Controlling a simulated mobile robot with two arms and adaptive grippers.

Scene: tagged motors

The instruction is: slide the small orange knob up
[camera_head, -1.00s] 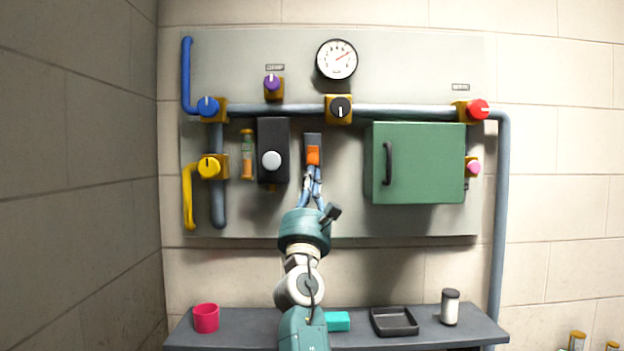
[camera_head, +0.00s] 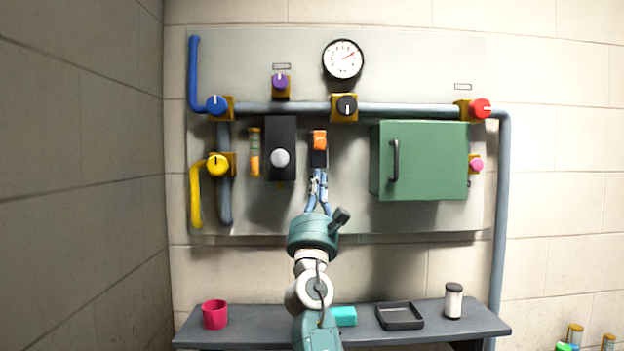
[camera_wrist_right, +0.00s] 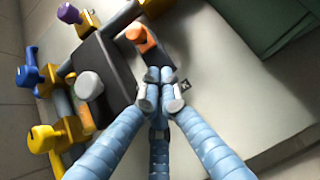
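The small orange knob (camera_head: 319,140) sits at the upper end of its dark upright slider plate (camera_head: 320,159) on the wall panel. It also shows in the right wrist view (camera_wrist_right: 140,36). My right gripper (camera_head: 319,174) is just below the knob, in front of the plate's lower end. In the right wrist view its fingertips (camera_wrist_right: 160,88) are drawn together with nothing seen between them, and a gap shows between them and the knob. My left gripper is in neither view.
A black box with a pale round button (camera_head: 280,158) is left of the slider. A green cabinet (camera_head: 424,162) with a handle stands out to the right. A grey pipe (camera_head: 410,110) runs above. Below is a shelf (camera_head: 260,335) with a pink cup (camera_head: 215,314) and a tray (camera_head: 400,316).

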